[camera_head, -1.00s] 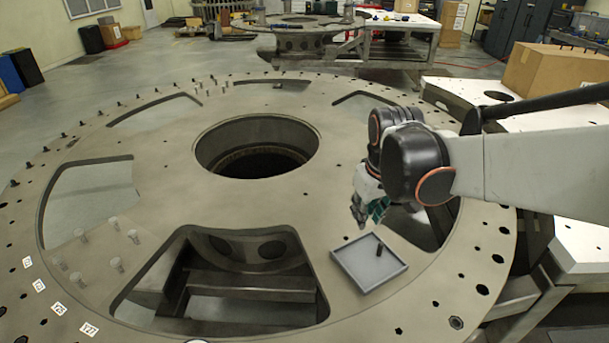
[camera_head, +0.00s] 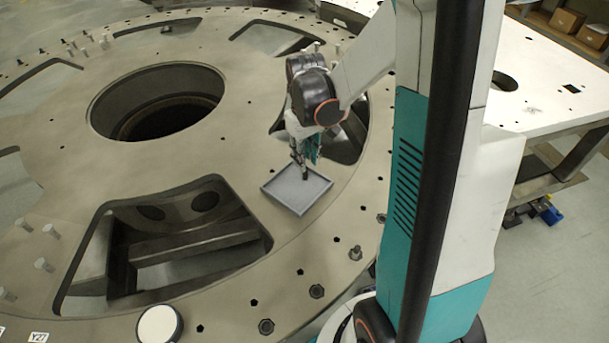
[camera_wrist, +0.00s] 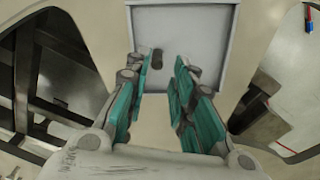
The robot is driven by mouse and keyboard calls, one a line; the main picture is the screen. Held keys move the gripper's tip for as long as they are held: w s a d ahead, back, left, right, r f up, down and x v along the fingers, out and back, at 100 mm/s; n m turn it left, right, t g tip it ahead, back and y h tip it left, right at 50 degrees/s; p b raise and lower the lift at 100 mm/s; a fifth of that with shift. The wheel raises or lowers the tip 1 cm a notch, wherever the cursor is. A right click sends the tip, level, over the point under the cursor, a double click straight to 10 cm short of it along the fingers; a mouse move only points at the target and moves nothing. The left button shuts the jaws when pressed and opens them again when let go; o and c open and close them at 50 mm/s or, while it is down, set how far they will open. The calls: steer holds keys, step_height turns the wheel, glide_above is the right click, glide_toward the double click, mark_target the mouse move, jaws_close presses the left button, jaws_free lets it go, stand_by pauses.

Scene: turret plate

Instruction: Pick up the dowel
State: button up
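The dowel is a small dark cylinder (camera_wrist: 157,58) in a shallow grey square tray (camera_wrist: 190,25) in the wrist view. It lies beyond my fingertips, between their lines and nearer the left one. My gripper (camera_wrist: 161,66) is open, with teal-backed fingers spread apart and nothing held. In the head view, the tray (camera_head: 290,194) sits on the big turret plate (camera_head: 90,185). My gripper (camera_head: 302,162) points down over the tray's far part. The dark dowel (camera_head: 305,177) shows just below the fingertips; I cannot tell whether they touch it.
The plate has large cut-out openings, one (camera_head: 180,235) left of the tray. Several bolts stand near its rim. A round white-topped object (camera_head: 160,325) is at the bottom of the head view. A white table (camera_head: 540,75) stands at right.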

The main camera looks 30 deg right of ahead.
mark_target(305, 179)
steer(key=shift+w+d+f+b, duration=0.1)
steer(key=shift+f+b, duration=0.6)
steer(key=shift+f, duration=0.9)
steer(key=shift+w+f+b, duration=0.1)
steer(key=shift+f+b, duration=0.55)
steer(key=shift+f, duration=0.9)
steer(key=shift+r, duration=0.1)
jaws_close()
